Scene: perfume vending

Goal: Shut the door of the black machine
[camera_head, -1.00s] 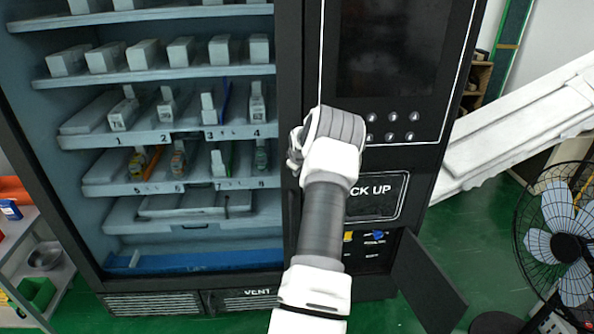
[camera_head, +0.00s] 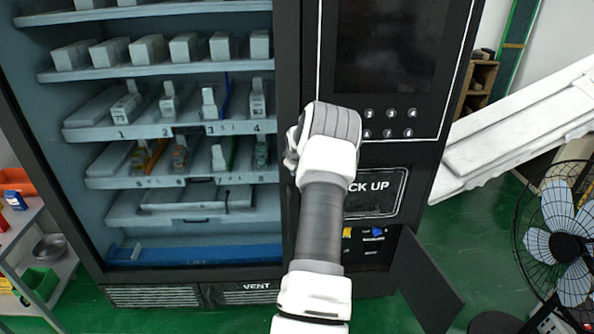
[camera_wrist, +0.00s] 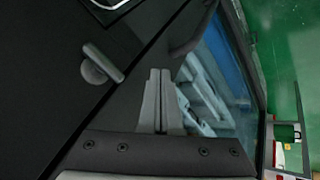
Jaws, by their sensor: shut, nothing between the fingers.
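The black machine (camera_head: 289,60) stands in front of me with its shelves on the left and a dark control panel on the right. A small black door (camera_head: 425,283) at its lower right stands swung open, outward to the right of a compartment. My arm reaches toward the machine's front, and in the head view my gripper is hidden behind my wrist. In the wrist view my gripper (camera_wrist: 160,76) is shut and empty, with its fingers pointing along the dark machine front. A grey handle (camera_wrist: 103,62) shows beside the fingers, apart from them.
Small boxes and bottles stand on the shelves (camera_head: 190,131) at left. Yellow and blue parts show in the lower compartment (camera_head: 372,241). A fan (camera_head: 565,246) stands at right near a white sloping structure (camera_head: 520,125). A side rack (camera_head: 62,268) is at far left.

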